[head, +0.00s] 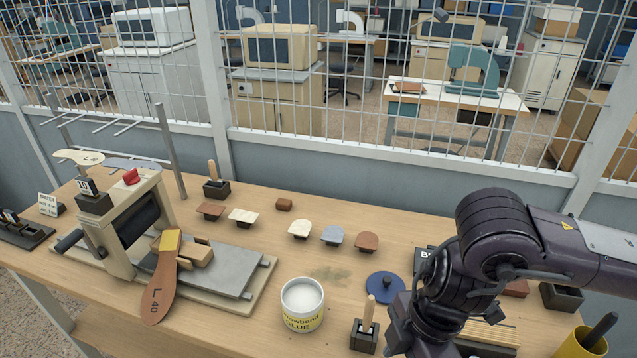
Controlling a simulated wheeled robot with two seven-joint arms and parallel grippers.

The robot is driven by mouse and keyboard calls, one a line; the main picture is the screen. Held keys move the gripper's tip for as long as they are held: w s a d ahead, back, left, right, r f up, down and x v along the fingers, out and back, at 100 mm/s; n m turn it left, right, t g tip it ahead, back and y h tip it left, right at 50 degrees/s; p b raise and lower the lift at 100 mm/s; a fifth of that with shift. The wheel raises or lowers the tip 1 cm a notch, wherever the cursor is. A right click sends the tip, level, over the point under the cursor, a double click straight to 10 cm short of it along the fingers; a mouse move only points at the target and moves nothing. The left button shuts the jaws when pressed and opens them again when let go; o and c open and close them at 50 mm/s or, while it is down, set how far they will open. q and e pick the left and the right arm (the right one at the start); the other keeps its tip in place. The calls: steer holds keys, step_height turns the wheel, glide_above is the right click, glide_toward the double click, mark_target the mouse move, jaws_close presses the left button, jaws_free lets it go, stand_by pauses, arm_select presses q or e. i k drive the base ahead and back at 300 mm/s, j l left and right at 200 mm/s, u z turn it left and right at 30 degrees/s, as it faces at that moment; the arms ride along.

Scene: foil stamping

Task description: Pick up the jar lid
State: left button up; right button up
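The jar lid is a dark blue disc with a small knob (384,287), lying flat on the bench to the right of the open glue jar (302,316). The white jar has a yellow label and stands upright with its top uncovered. My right arm comes in from the right and bends down just right of the lid. My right gripper (401,322) is mostly hidden by the dark arm links, and its fingers cannot be made out clearly. The lid appears clear of it. My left gripper is not in view.
A brush in a dark block (365,327) stands just in front of the lid. A press (132,222) with a brown insole (160,285) is at the left. Several small heel pieces lie behind the jar. A yellow cup (580,344) is at the right. A wire fence closes the back.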

mark_target(385, 285)
steer(key=k, duration=1)
